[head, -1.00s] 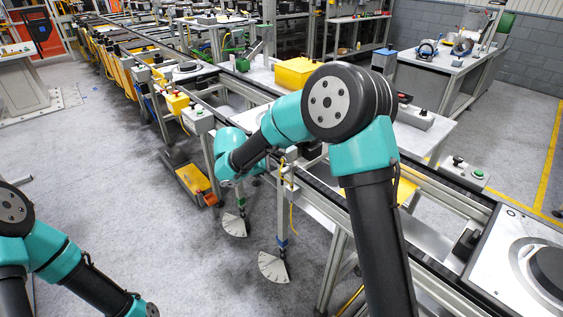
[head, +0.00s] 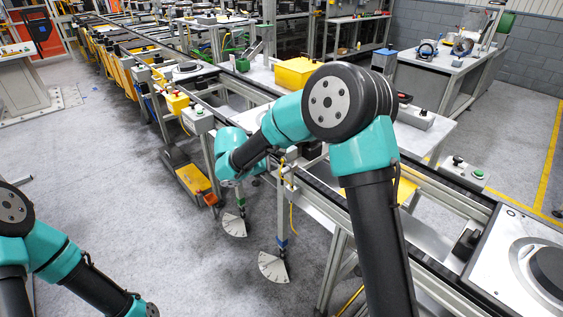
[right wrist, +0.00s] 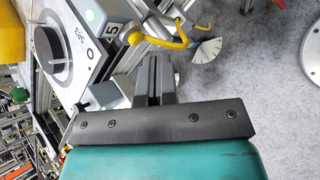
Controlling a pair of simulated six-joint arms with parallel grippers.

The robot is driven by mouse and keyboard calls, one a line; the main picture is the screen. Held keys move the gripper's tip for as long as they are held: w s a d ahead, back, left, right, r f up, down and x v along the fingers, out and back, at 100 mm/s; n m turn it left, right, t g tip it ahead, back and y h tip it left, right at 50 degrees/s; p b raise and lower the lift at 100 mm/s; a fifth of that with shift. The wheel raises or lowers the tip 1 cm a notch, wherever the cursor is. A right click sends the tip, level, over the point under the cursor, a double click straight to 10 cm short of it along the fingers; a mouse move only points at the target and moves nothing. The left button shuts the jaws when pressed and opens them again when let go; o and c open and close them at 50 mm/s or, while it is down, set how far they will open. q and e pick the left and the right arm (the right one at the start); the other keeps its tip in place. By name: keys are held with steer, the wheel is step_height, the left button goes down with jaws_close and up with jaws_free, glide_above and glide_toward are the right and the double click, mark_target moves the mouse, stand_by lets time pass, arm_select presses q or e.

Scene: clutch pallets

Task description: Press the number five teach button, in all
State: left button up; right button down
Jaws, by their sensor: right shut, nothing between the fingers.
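My right gripper (right wrist: 153,62) is shut and empty in the right wrist view, its dark fingers pointing away from the camera. A grey part marked 5 (right wrist: 112,30) is just beyond and left of the fingertips, beside a yellow curved handle (right wrist: 160,43). I cannot make out which spot is the number five teach button, or whether the fingers touch anything. In the head view my right forearm and wrist reach over the line and largely hide the fingers.
A pale pallet with a dark disc (right wrist: 52,42) lies left of the fingers. In the head view, a grey button box (head: 198,118) stands left of my wrist. Grey floor (head: 110,170) is open at left.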

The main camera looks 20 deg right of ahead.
steer(key=shift+w+d, duration=0.1)
steer(key=shift+d, duration=0.2)
steer(key=shift+w+d, duration=0.2)
steer(key=shift+d, duration=0.25)
stand_by(1.1)
steer(key=shift+a, duration=0.1)
steer(key=shift+s+a, duration=0.35)
steer(key=shift+a, duration=0.4)
steer(key=a, duration=0.1)
steer(key=s+a, duration=0.1)
steer(key=a, duration=0.2)
steer(key=shift+s+a, duration=0.3)
steer(key=shift+s, duration=0.1)
stand_by(0.7)
